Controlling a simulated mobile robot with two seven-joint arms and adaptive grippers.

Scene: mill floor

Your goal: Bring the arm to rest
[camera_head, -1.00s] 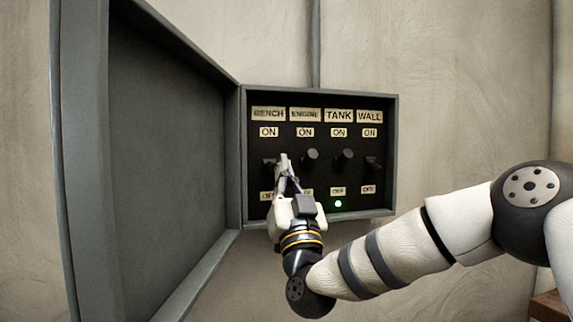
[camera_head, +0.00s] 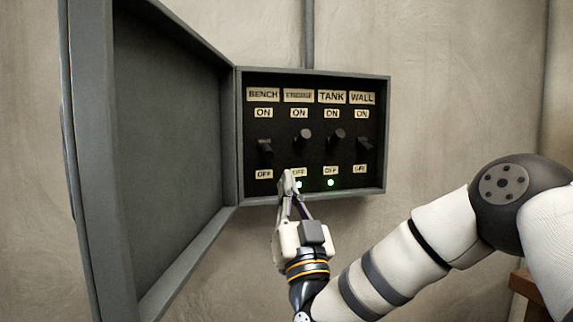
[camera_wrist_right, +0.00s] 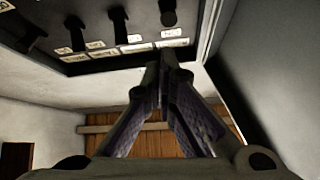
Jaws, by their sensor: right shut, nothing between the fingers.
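My right gripper (camera_head: 288,180) is shut and empty. Its tips overlap the panel's lower edge, below the BENCH and ENGINE levers, and are clear of every lever. The switch panel (camera_head: 315,118) carries the BENCH lever (camera_head: 265,146), ENGINE lever (camera_head: 303,136), TANK lever (camera_head: 336,135) and WALL lever (camera_head: 365,144). Green lights glow under ENGINE (camera_head: 298,184) and TANK (camera_head: 330,183). My left gripper is out of view.
The panel's box door (camera_head: 170,130) stands wide open on the left. A conduit (camera_head: 309,35) runs up the plaster wall (camera_head: 450,80). A brown wooden thing (camera_head: 524,284) shows at the lower right. The space below the box looks free.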

